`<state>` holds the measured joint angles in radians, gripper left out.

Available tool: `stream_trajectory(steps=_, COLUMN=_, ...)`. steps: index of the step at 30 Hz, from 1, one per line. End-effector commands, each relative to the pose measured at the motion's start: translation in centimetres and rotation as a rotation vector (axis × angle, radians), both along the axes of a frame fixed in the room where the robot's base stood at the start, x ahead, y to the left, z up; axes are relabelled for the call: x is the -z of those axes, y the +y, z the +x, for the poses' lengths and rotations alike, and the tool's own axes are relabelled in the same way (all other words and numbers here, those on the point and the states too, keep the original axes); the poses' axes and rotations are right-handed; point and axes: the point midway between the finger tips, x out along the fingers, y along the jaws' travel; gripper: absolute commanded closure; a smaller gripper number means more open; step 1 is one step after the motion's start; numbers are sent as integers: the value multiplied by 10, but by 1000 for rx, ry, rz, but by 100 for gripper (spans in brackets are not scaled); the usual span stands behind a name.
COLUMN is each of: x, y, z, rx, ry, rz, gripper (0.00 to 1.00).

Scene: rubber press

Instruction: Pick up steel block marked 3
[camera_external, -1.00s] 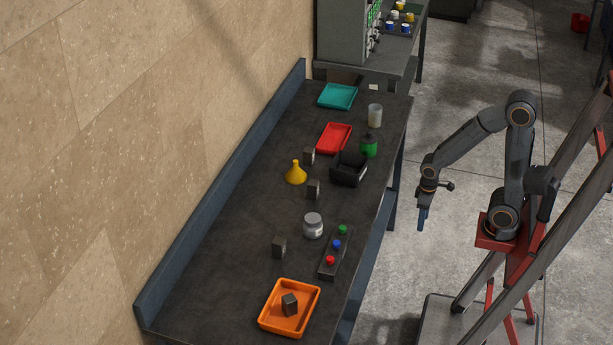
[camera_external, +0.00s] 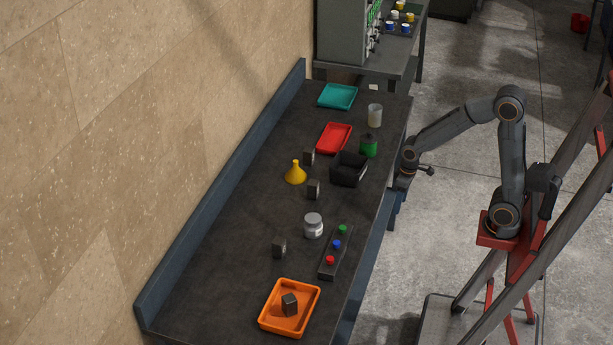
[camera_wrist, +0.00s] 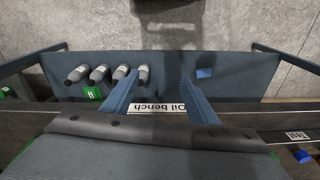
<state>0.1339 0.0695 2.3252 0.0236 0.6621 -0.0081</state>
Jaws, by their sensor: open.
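Several dark grey blocks stand on the bench in the external view. One block (camera_external: 308,157) is by the red tray, another (camera_external: 313,190) is right of the yellow funnel, and a third (camera_external: 279,247) is left of the grey jar. One more block (camera_external: 290,304) lies in the orange tray (camera_external: 270,325). No number is readable on any of them, so I cannot tell which is marked 3. My gripper (camera_external: 402,184) is beside the bench's right edge, apart from all blocks. In the wrist view its two blue fingers (camera_wrist: 160,76) are spread and empty.
A black bin (camera_external: 348,170), green container (camera_external: 369,146), grey jar (camera_external: 313,226) and button box (camera_external: 336,252) stand near the bench's right side. The wrist view shows the "Oil bench" label (camera_wrist: 165,109) and several grey bottles (camera_wrist: 121,74) on a lower shelf.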

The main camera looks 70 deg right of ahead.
Motion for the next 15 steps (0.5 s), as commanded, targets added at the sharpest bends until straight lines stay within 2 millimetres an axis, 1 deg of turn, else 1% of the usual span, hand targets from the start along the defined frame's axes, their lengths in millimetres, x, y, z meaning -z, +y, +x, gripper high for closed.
stream_trajectory(steps=1, x=-18, y=-11, z=35, rx=18, ry=-30, rz=0, gripper=47)
stream_trajectory(steps=2, x=-28, y=-18, z=54, rx=28, ry=-49, rz=0, gripper=47)
stream_trajectory(steps=3, x=-40, y=-27, z=78, rx=41, ry=-72, rz=1, gripper=47)
stream_trajectory(steps=5, x=-59, y=-40, z=114, rx=59, ry=-105, rz=2, gripper=47)
stream_trajectory(steps=6, x=-71, y=-50, z=136, rx=71, ry=-128, rz=2, gripper=47)
stream_trajectory(steps=8, x=-88, y=-64, z=166, rx=87, ry=-161, rz=1, gripper=47)
stream_trajectory(steps=9, x=-99, y=-74, z=185, rx=97, ry=-183, rz=1, gripper=47)
stream_trajectory(steps=10, x=-107, y=-81, z=199, rx=103, ry=-197, rz=1, gripper=47)
stream_trajectory(steps=11, x=-111, y=-87, z=213, rx=102, ry=-209, rz=1, gripper=47)
stream_trajectory(steps=12, x=-109, y=-95, z=234, rx=86, ry=-220, rz=-1, gripper=47)
stream_trajectory(steps=14, x=-102, y=-106, z=265, rx=50, ry=-232, rz=-7, gripper=47)
stream_trajectory(steps=15, x=-99, y=-114, z=284, rx=29, ry=-242, rz=-11, gripper=47)
